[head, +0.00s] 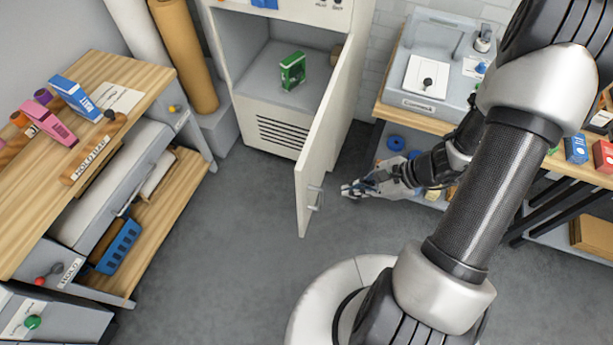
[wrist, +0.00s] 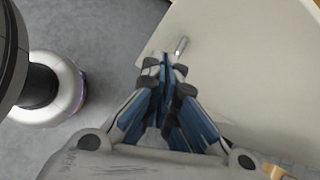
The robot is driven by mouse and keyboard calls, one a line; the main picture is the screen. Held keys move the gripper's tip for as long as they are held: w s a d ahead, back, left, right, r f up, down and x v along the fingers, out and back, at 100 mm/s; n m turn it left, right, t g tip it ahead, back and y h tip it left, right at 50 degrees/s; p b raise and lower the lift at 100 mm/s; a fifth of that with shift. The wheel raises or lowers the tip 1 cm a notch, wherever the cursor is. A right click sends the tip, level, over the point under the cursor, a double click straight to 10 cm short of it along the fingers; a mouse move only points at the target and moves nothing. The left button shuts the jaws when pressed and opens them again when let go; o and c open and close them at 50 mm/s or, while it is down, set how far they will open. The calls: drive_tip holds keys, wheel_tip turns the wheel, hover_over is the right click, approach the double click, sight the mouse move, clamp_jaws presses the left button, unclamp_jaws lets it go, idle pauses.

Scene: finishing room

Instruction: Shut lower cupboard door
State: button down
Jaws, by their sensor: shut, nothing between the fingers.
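The lower cupboard door (head: 328,140) is the pale door standing wide open, swung out toward me from the right side of the cupboard. Its bar handle (head: 316,198) is near its free edge, on the outer face. Inside the cupboard (head: 267,62) stands a green box (head: 292,71). My gripper (head: 346,190) is shut and empty, just right of the door's handle, on the outer side. In the wrist view my gripper (wrist: 164,62) points toward the door's outer face (wrist: 245,70), near the handle (wrist: 181,46). I cannot tell whether the fingertips touch the door.
A wooden workbench (head: 150,75) with tape dispensers stands at the left. A bench (head: 440,115) with a grey machine (head: 432,60) is at the right, close to my forearm. The floor (head: 235,215) before the cupboard is clear.

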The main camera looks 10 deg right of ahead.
wheel_tip(320, 180, down, 5)
drive_tip(key=s+m+p, duration=0.1)
drive_tip(key=s+m, duration=0.1)
drive_tip(key=m, duration=0.2)
drive_tip(key=t+b, duration=0.1)
drive_tip(key=b, duration=0.2)
approach(304, 208)
drive_tip(key=shift+x, duration=2.15)
drive_tip(key=shift+a, duration=0.1)
